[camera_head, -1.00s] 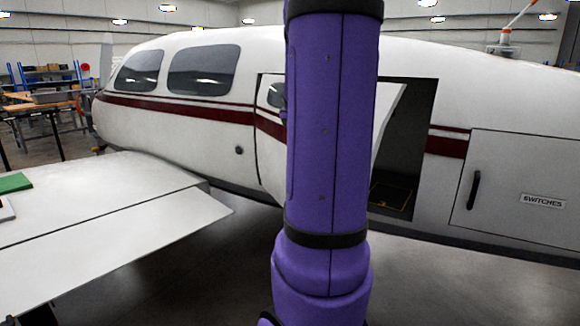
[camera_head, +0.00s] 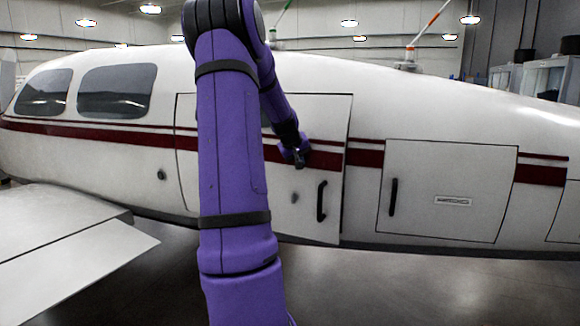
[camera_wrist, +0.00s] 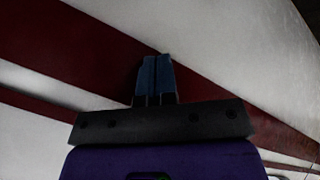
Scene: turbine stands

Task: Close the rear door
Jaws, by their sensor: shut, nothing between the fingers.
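The rear door (camera_head: 318,125) is a white panel with a dark red stripe and a black handle (camera_head: 321,201) in the airplane's side. It sits nearly flush in its opening in the head view, with its right edge seeming slightly proud of the body. My purple arm hides its left part. My gripper (camera_head: 299,158) is at the door's red stripe, up and left of the handle. In the wrist view my gripper's blue fingers (camera_wrist: 155,72) are together and empty, pointing at the red stripe. I cannot tell whether they touch the door.
A closed hatch (camera_head: 450,190) with a black handle and a label lies right of the door. The wing (camera_head: 70,230) reaches out at the lower left. The grey floor (camera_head: 400,290) below the body is clear. Shelving (camera_head: 540,78) stands at the far right.

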